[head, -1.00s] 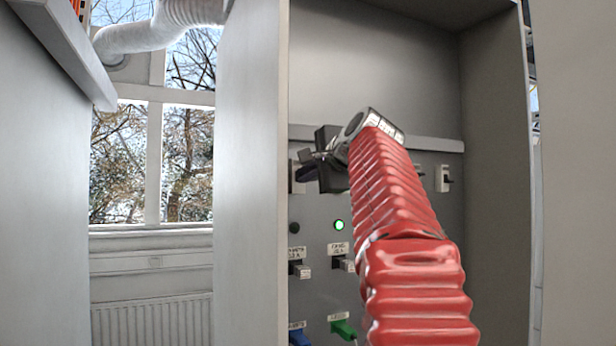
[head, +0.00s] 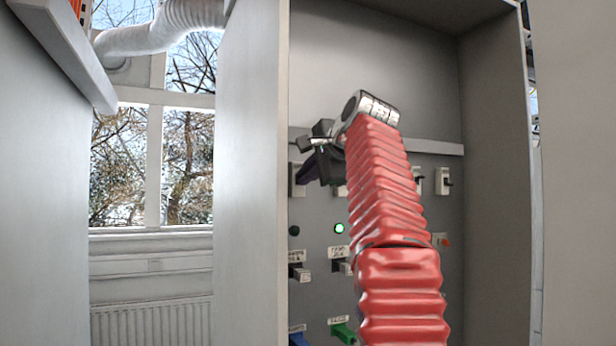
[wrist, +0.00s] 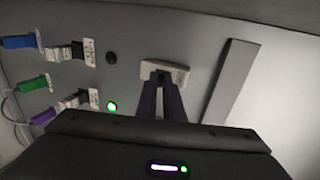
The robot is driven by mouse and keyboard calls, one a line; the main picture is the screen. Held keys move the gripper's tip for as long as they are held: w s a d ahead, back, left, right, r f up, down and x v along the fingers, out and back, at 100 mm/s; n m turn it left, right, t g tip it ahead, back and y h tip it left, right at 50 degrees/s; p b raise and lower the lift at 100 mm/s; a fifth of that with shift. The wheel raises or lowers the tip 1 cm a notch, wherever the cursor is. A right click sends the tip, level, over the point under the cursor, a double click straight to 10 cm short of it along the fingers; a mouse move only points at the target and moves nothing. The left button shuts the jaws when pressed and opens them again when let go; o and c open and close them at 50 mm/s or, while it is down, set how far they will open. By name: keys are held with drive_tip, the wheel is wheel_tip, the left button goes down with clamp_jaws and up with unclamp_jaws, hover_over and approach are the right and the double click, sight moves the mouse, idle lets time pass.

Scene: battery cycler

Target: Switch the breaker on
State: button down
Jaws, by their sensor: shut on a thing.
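The breaker is a pale plate with a dark lever on the grey panel, at the left end of the breaker row in the head view (head: 297,180). The wrist view shows its plate (wrist: 180,70) just beyond my fingertips. My gripper (wrist: 161,84) has its two purple fingers closed together on the breaker's lever. In the head view my gripper (head: 305,172) reaches left to the breaker, with its wrist higher than its fingers. The fingers hide most of the lever, so I cannot tell its position.
Below the breaker are a dark lamp (head: 294,230) and a lit green lamp (head: 339,228). More breakers (head: 444,181) stand to the right. Lower down are small switches (head: 300,272) and a green plug (head: 342,332). The cabinet's side walls (head: 495,180) bound the space; a ledge (wrist: 232,80) runs above the breakers.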

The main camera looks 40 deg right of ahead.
idle(0.7)
drive_tip(key=c, duration=1.9)
unclamp_jaws()
drive_tip(key=v, duration=1.3)
drive_tip(key=shift+s, duration=0.25)
drive_tip(key=shift+a+r, duration=0.1)
drive_tip(key=shift+a, duration=0.05)
